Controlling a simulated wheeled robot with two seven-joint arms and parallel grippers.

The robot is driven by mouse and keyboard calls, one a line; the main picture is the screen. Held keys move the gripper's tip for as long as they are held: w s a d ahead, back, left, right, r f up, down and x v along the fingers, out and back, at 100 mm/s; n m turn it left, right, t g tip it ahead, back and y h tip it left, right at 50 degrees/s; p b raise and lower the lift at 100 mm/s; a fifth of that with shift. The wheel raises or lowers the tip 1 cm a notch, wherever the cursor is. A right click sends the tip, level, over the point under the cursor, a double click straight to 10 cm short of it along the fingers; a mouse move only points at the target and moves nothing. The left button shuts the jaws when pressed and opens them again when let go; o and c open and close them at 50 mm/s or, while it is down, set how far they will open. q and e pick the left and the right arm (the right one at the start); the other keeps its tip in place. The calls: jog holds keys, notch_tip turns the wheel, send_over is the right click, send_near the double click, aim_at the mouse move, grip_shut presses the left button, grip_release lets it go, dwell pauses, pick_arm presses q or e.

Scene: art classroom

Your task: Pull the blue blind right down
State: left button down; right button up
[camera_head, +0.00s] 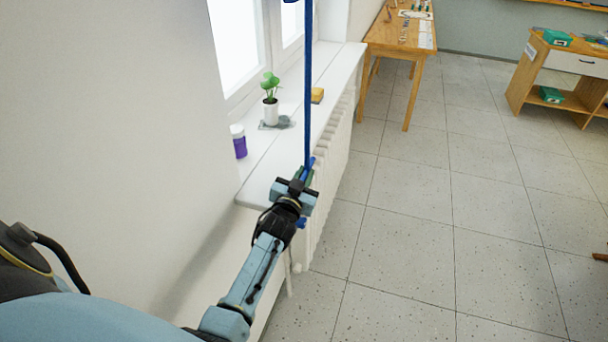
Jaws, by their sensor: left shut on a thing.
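The blue blind (308,95) shows as a narrow, upright blue strip, seen nearly edge-on. It runs from the top of the view down to my left gripper, in front of the window sill. My left gripper (304,176) is shut on the blind at its lower end, near the sill's front edge. The fingertips and the exact grip are small and partly hidden by the gripper body. A small blue piece (290,1) shows at the top edge. My right gripper is out of view.
The white sill (258,187) holds a potted plant (271,110), a purple jar (239,142) and a yellow sponge-like block (317,95). A radiator (333,160) is below it. A wooden table (400,40) and a shelf unit (525,72) stand beyond. The tiled floor at right is mostly clear.

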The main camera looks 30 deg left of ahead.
pick_arm(q)
jog(key=c, duration=1.4)
grip_release()
jog(key=v, duration=1.3)
jog(key=shift+s, duration=0.25)
